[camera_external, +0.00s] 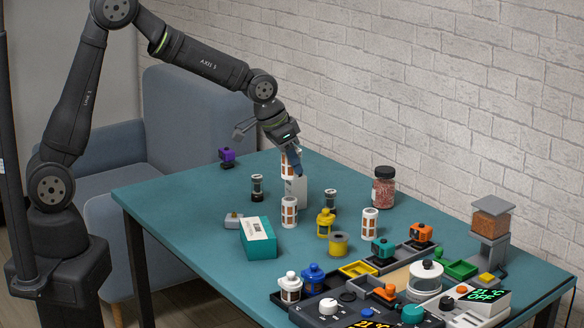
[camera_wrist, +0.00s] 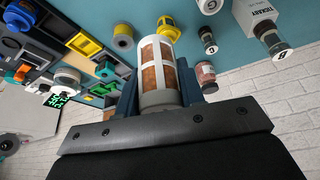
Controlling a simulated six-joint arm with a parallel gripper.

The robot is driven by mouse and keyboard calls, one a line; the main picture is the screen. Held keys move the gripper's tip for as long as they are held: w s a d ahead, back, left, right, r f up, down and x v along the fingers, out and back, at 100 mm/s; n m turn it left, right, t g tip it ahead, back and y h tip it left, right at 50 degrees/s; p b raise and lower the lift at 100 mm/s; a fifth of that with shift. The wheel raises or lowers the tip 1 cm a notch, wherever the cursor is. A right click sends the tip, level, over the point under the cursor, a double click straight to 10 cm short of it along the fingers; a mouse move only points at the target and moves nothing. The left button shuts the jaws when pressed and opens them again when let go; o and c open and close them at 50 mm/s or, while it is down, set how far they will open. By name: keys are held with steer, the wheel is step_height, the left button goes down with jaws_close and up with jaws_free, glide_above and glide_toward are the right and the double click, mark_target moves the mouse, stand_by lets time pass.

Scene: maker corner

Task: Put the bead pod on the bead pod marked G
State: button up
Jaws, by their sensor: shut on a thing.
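My gripper (camera_external: 291,160) is shut on a white bead pod with brown windows (camera_external: 288,168), held above the table. In the wrist view this held pod (camera_wrist: 158,68) stands between the two fingers (camera_wrist: 160,98). A similar white pod (camera_external: 289,213) stands upright on the table, below the held one in the external view, with a gap between. Another such pod (camera_external: 370,224) stands upright farther right. I cannot read a G on either standing pod.
A white block (camera_external: 298,192) stands close by the held pod. Small dark jars (camera_external: 257,188) (camera_external: 330,200), a teal box (camera_external: 258,238), a yellow bottle (camera_external: 325,223) and a bead jar (camera_external: 383,187) surround it. Trays and devices crowd the right front. The left table end is mostly clear.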

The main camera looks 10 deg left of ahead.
steer(key=w+f, duration=0.2)
steer(key=w, duration=0.1)
steer(key=w+a+f, duration=0.1)
steer(key=w+f, duration=0.1)
steer(key=w, duration=0.2)
steer(key=w+f, duration=0.2)
steer(key=w, duration=0.1)
steer(key=shift+w+a+f, duration=0.15)
steer(key=shift+w+a, duration=0.05)
steer(key=shift+a, duration=0.15)
steer(key=shift+f, duration=2.05)
steer(key=o, duration=1.1)
steer(key=shift+f, duration=0.15)
steer(key=shift+c, duration=0.2)
steer(key=v, duration=1.2)
